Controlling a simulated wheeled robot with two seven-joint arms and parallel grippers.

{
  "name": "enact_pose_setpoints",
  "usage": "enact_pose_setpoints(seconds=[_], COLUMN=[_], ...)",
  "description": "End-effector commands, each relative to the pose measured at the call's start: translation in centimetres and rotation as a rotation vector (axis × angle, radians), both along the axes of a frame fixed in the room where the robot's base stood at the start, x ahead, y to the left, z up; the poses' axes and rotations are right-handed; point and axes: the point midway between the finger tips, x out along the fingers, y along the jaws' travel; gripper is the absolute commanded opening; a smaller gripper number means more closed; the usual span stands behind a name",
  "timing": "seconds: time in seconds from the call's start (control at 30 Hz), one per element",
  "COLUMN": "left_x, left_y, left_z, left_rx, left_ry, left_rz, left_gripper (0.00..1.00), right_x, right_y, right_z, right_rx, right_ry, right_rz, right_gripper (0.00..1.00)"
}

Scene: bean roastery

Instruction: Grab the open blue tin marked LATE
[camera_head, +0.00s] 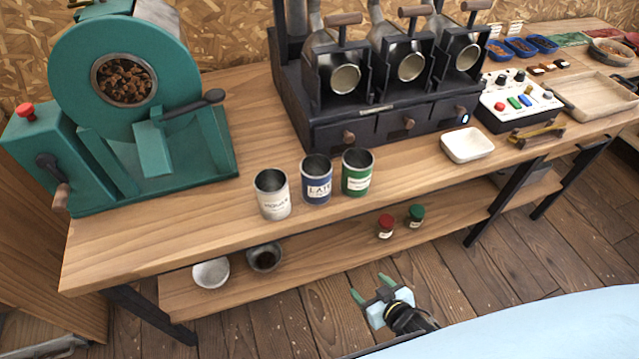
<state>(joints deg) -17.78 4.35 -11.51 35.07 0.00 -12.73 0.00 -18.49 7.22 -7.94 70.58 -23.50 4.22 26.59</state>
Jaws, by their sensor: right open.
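The open blue tin marked LATE (317,181) stands upright on the wooden bench near its front edge. It is the middle one of a row of 3 open tins, with a white tin (272,196) on its left and a green tin (356,174) on its right. The tins stand close together. My right gripper (371,288) is low in front of the bench, below and to the right of the blue tin. Its green-tipped fingers are open and empty, well apart from the tins. My left gripper is not in view.
A teal roaster (120,120) stands on the left of the bench (170,232). A dark machine with several drums (345,125) stands behind the tins. A white dish (467,146) is to their right. The lower shelf (330,258) holds 2 bowls and 2 small jars.

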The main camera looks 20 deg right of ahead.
Motion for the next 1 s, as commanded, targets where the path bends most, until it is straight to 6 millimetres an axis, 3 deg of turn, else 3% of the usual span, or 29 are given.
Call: enact_pose_setpoints(seconds=[0.03, 0.1, 0.2, 0.3, 0.4, 0.53, 0.8, 1.0], left_x=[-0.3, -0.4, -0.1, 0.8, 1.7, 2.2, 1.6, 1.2], left_y=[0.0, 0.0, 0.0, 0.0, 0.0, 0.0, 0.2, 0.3], left_z=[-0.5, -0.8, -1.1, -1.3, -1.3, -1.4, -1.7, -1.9], left_rx=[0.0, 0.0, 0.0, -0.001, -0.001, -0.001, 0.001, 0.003], left_ry=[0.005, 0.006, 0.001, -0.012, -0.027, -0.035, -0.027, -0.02], left_rz=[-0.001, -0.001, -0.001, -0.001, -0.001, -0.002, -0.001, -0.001], left_gripper=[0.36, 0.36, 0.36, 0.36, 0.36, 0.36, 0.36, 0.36], right_x=[2.7, 5.4, 7.6, 8.6, 9.0, 10.3, 15.1, 16.7], right_y=[0.3, 1.1, 2.0, 2.7, 3.2, 3.8, 5.5, 6.1], right_z=[3.5, 8.3, 14.3, 18.5, 20.9, 21.9, 21.8, 21.8], right_rx=[0.028, 0.068, 0.113, 0.142, 0.159, 0.166, 0.166, 0.166], right_ry=[-0.117, -0.258, -0.413, -0.515, -0.57, -0.594, -0.592, -0.589], right_rz=[0.017, 0.047, 0.097, 0.141, 0.168, 0.18, 0.178, 0.176], right_gripper=[0.69, 0.69, 0.69, 0.69, 0.69, 0.69, 0.69, 0.69])
